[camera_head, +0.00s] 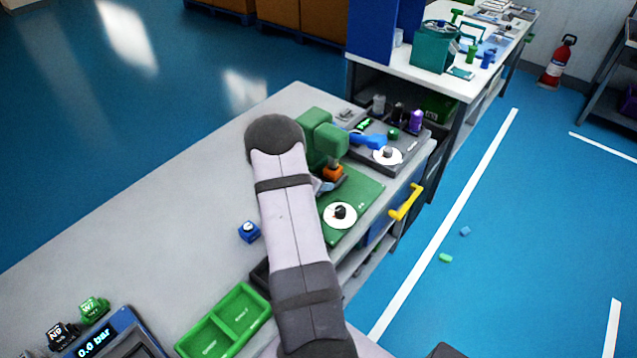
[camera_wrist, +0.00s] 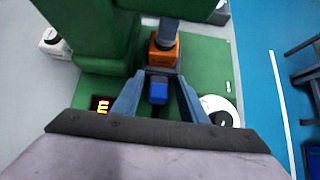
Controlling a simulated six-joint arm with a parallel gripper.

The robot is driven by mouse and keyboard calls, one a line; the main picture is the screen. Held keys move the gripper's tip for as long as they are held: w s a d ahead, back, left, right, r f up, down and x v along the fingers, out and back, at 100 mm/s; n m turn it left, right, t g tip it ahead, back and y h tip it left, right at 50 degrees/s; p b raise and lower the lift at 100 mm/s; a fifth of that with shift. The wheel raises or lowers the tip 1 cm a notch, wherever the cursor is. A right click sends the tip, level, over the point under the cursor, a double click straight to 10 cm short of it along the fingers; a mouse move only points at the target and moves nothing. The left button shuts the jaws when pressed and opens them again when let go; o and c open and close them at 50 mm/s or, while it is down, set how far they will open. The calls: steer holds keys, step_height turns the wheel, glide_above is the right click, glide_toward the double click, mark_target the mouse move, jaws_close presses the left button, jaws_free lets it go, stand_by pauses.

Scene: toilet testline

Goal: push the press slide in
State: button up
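The green press (camera_head: 322,135) stands on a green base plate (camera_head: 362,195), partly hidden behind my arm in the head view. An orange block (camera_head: 333,172) sits below its head; in the wrist view the orange block (camera_wrist: 163,52) is under a dark ram (camera_wrist: 163,28). I cannot tell which part is the slide. My gripper (camera_wrist: 162,76) points at the orange block, its fingertips close to its near side. The fingers stand apart, with a small blue block (camera_wrist: 158,93) between them and gaps visible beside it. Whether the tips touch the orange block is unclear.
A white disc with a black knob (camera_head: 341,214) lies on the plate right of my gripper. A dark tray (camera_head: 408,146) with a blue part is behind. A small blue block (camera_head: 249,232) and a green two-part tray (camera_head: 224,322) are on the bench.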

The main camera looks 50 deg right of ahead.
steer(key=shift+a, duration=0.15)
steer(key=shift+b+v, duration=0.9)
steer(key=shift+v, duration=2.7)
steer(key=shift+r, duration=0.15)
step_height(320, 180, up, 7)
steer(key=p, duration=0.5)
steer(key=shift+p, duration=0.4)
